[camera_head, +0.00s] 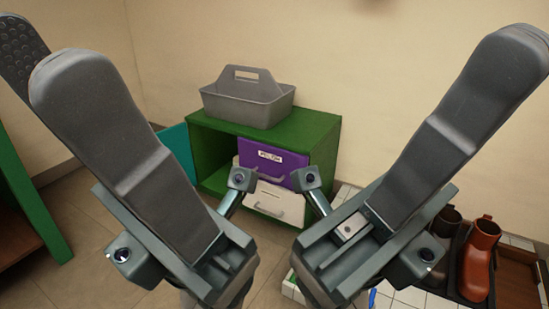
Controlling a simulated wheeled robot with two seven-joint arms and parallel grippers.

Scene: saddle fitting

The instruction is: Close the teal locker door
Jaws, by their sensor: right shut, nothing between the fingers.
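The teal locker door (177,143) stands swung open at the left side of the green locker (318,128). It is partly hidden behind my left gripper. The locker's left compartment is open to view. My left gripper (48,58) is raised large in the left foreground, its two fingers apart and nothing seen between them. My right gripper (512,48) is raised in the right foreground, shut and empty. Both grippers look well nearer to me than the door, and neither is seen touching it.
A grey caddy (248,107) sits on the locker. A purple drawer (290,172) with a label is above a white drawer (275,201). A green-edged shelf (38,205) stands at left. Brown boots (478,262) stand on a dark tray at right. Floor before the door is partly hidden.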

